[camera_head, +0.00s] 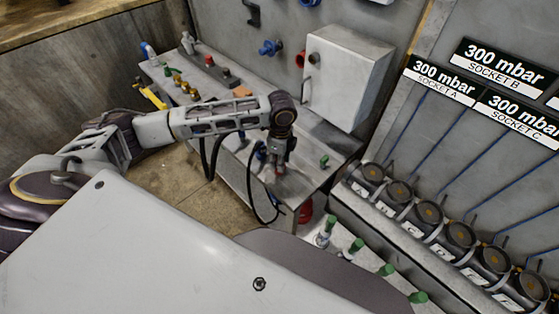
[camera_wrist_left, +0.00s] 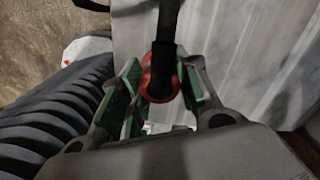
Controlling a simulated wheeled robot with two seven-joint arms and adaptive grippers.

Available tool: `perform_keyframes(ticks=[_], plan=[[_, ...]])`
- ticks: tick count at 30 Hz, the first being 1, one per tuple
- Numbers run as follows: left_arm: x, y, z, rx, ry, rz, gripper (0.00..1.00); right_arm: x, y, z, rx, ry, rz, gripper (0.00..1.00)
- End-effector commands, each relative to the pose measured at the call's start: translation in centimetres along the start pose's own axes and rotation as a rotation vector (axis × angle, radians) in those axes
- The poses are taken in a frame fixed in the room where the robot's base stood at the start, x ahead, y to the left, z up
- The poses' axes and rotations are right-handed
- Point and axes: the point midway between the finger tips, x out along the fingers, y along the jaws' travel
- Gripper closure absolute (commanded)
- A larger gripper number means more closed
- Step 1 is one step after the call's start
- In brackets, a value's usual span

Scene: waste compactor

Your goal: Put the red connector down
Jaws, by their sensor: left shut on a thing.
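The red connector (camera_wrist_left: 160,75) sits between the green-padded fingers of my left gripper (camera_wrist_left: 158,92) in the left wrist view, with a black hose running from it toward the top of that view. The gripper is shut on it. In the head view my left gripper (camera_head: 278,168) points down at the front right end of the grey bench (camera_head: 300,186), close to its top. Only a small bit of red shows at its fingertips there. Whether the connector touches the bench top cannot be told. My right gripper is in neither view.
A black hose (camera_head: 251,190) loops over the bench's front edge. A grey box (camera_head: 345,78) is on the wall behind. Several small fittings stand on the bench's far left part. A green-topped fitting (camera_head: 324,161) stands right of my gripper. Labelled sockets (camera_head: 430,212) line the right side.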

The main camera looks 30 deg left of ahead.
Motion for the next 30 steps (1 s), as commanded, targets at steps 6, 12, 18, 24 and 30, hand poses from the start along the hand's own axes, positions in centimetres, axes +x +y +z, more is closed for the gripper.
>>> perform_keyframes(ticks=[6,12,18,24,30], plan=[[0.66,-0.05,0.04,0.0,-0.001,-0.002,1.0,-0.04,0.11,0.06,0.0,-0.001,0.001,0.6],[0.66,-0.04,0.04,0.0,-0.001,-0.001,1.0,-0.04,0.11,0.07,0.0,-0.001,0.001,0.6],[0.81,-0.02,0.04,0.0,-0.001,-0.001,0.55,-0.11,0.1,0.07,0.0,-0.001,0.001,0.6],[0.81,-0.02,0.04,0.0,-0.001,-0.001,0.47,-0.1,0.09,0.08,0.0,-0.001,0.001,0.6],[0.78,-0.03,0.05,0.0,-0.001,-0.001,0.47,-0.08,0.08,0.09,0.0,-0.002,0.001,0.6]])
